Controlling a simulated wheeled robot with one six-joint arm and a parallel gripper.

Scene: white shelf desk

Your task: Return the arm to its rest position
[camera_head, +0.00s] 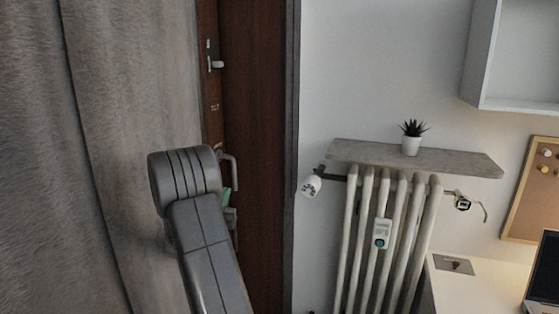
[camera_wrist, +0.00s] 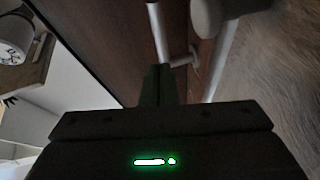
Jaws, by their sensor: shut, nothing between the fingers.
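My arm (camera_head: 206,240) reaches up from the bottom of the head view, in front of the curtain and the brown door. My gripper (camera_wrist: 157,85) shows in the wrist view as two dark fingers close together. It is shut and empty. In the head view it is mostly hidden behind my arm. The brown door (camera_head: 258,120) stands behind the arm. In the wrist view, the door surface (camera_wrist: 115,45) and a pale bar (camera_wrist: 158,30) lie beyond the fingertips. I cannot tell whether the fingers touch anything.
A grey curtain (camera_head: 130,90) hangs at the left. Right of the door are a white radiator (camera_head: 368,240), a shelf (camera_head: 460,162) with a potted plant (camera_head: 411,140), and a desk (camera_head: 475,290) with a laptop (camera_head: 545,270). The wall between door and radiator is bare.

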